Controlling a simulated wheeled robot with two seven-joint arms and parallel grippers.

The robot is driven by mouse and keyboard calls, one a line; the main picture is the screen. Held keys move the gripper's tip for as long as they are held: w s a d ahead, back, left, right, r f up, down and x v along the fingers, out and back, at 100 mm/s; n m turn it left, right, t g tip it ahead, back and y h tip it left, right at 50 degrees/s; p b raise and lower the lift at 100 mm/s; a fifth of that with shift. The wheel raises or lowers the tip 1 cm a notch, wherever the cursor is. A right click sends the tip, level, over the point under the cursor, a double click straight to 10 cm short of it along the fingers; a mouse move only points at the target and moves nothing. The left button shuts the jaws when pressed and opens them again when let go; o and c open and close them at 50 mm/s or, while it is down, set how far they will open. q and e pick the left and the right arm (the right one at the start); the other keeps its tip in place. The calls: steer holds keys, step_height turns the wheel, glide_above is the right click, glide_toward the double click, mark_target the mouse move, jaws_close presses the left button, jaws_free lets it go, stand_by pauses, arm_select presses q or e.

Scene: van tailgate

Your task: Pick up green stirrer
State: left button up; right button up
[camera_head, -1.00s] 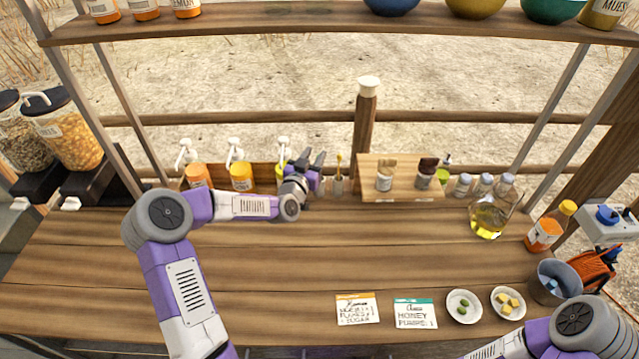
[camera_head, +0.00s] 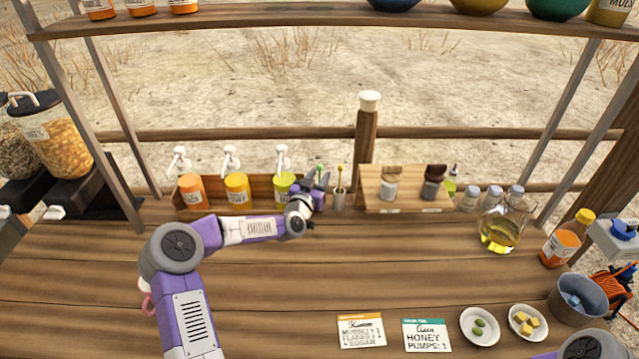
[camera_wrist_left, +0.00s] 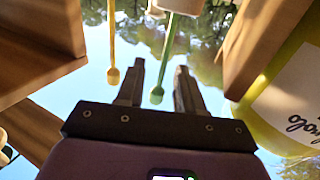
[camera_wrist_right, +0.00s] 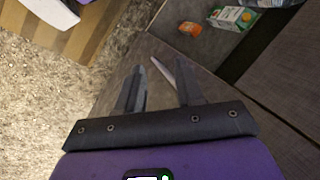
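The green stirrer (camera_wrist_left: 168,50) shows in the left wrist view, its rounded end between the two fingers of my left gripper (camera_wrist_left: 158,88). The fingers stand apart, with a gap on each side of the stirrer. Its green tip (camera_head: 319,168) shows in the head view at my left gripper (camera_head: 315,178), left of the holder cup (camera_head: 339,200). A yellow stirrer (camera_head: 339,177) stands in the cup; it is outside the fingers in the left wrist view (camera_wrist_left: 113,65). My right gripper (camera_wrist_right: 160,88) is open and empty; the head view does not show its fingers.
Pump bottles, orange (camera_head: 191,192), yellow (camera_head: 237,189) and green (camera_head: 284,187), stand in a wooden rack close left of my left gripper. A wooden stand (camera_head: 412,201) with jars is right of the cup. Cards and two small plates lie in front; the middle counter is clear.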

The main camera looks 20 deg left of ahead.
arm_select(q)
steer(key=shift+w+a+f, duration=0.1)
steer(key=shift+w, duration=1.45)
jaws_close()
